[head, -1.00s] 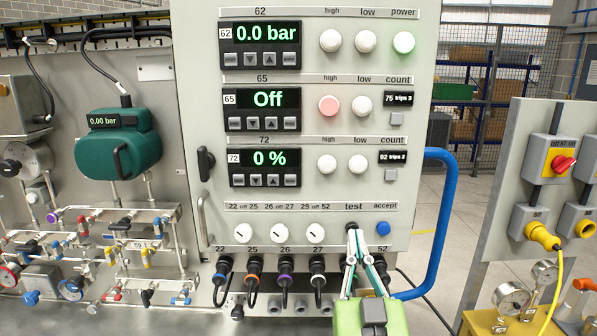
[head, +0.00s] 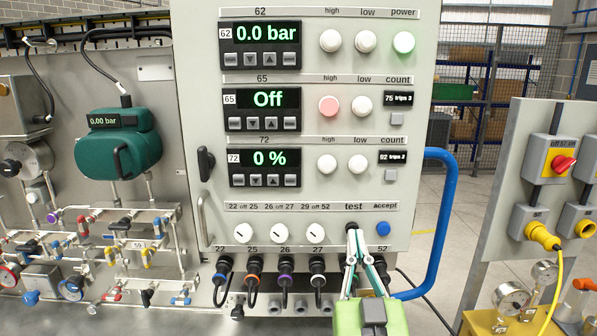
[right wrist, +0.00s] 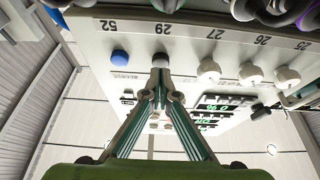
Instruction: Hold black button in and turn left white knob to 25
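The black button (head: 351,225) sits under the "test" label on the grey panel. My right gripper (head: 353,236) comes up from below with its fingertips together at the button and partly covers it. In the right wrist view the fingertips (right wrist: 160,78) meet at the black button (right wrist: 160,60); I cannot tell how far it is pressed. The left white knob (head: 243,232) is under "22 off 25", with a short dark mark on its face. It also shows in the right wrist view (right wrist: 286,77). No gripper is at this knob. My left gripper is out of view.
Two more white knobs (head: 279,233) (head: 315,232) stand between the left knob and my right gripper. A blue accept button (head: 383,229) is just right of it. Cables (head: 285,280) hang below the knobs. A blue rail (head: 438,220) is at the right.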

